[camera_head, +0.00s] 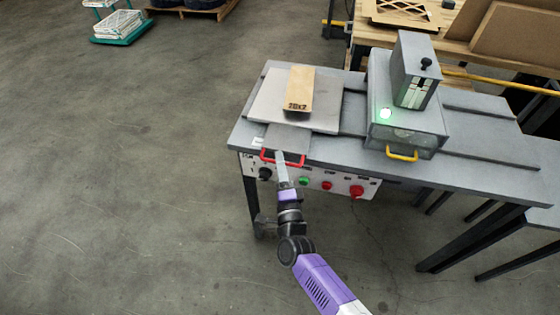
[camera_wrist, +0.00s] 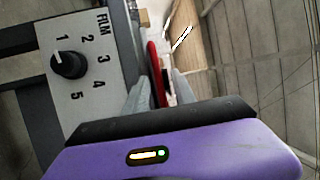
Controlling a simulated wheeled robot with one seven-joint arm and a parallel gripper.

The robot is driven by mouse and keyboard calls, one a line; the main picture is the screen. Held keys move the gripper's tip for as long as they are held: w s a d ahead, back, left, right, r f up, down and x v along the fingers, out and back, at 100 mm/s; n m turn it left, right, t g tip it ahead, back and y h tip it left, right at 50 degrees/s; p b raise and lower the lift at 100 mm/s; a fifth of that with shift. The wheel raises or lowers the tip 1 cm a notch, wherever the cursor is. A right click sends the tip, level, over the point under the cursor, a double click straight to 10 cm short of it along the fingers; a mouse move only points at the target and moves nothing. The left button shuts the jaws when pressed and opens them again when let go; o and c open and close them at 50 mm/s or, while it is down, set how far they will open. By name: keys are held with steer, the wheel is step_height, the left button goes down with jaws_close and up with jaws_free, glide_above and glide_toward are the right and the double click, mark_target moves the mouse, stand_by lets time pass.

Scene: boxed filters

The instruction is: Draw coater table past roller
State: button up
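The coater table, a flat light-grey plate (camera_head: 265,109), lies on the left part of the grey bench with a tan block (camera_head: 299,90) labelled 20x2 on it. A red handle (camera_head: 269,157) is at its front edge and also shows in the wrist view (camera_wrist: 154,70). The grey roller housing (camera_head: 400,125), with a green light and a yellow handle, stands to the plate's right; the roller itself is hidden. My gripper (camera_head: 280,155) is at the red handle. In the wrist view my fingers (camera_wrist: 160,85) stand on either side of it, with a gap on the right.
A front control panel (camera_head: 317,184) with knobs and buttons sits below the bench edge (camera_head: 350,165); its FILM dial (camera_wrist: 68,64) is close left of my fingers. A wooden workbench (camera_head: 455,50) stands behind.

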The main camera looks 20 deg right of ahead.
steer(key=shift+w+d, duration=0.1)
steer(key=shift+w, duration=0.15)
jaws_close()
stand_by(1.4)
